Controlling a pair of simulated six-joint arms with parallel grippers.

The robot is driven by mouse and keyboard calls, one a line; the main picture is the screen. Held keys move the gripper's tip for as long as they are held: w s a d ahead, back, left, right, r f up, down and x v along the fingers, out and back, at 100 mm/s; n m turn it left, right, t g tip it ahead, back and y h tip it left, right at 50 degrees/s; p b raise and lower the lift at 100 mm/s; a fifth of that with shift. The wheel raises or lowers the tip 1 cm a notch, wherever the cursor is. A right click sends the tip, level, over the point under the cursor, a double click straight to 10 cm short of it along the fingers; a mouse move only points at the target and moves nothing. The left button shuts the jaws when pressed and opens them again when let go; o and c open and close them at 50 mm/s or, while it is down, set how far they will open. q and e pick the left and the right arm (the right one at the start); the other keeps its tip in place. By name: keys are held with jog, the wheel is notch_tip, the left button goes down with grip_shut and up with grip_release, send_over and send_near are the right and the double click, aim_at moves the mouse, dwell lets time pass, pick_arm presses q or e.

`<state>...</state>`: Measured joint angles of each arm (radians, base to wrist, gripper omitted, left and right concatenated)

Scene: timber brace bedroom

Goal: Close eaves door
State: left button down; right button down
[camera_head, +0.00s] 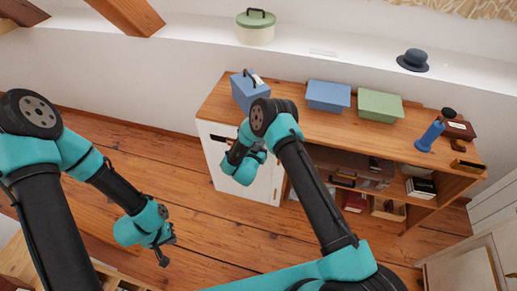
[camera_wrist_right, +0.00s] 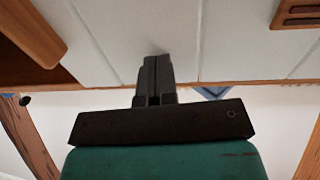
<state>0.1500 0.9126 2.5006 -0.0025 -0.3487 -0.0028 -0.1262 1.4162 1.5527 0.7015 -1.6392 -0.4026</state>
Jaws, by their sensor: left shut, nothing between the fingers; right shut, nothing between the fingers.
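A white planked door (camera_head: 268,186) covers the left part of the low wooden cabinet's front; I take it to be the eaves door. My right arm hides its middle. In the right wrist view the white planks (camera_wrist_right: 228,40) fill the top, with a wooden handle (camera_wrist_right: 298,12) at upper right. My right gripper (camera_wrist_right: 157,62) is shut and empty, its fingertips in front of the planks; I cannot tell whether they touch. I cannot tell if the door is fully flush. My left gripper (camera_head: 164,258) is shut and empty above the floor at left, well away from the door.
The wooden floor (camera_head: 190,200) before the door is clear.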

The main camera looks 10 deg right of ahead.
jog(key=shift+w+d+r, duration=0.15)
jog(key=shift+w+d, duration=0.15)
jog(key=shift+w, duration=0.15)
jog(key=s+d+v, duration=0.1)
jog(key=v, duration=1.4)
jog(key=shift+d, duration=0.1)
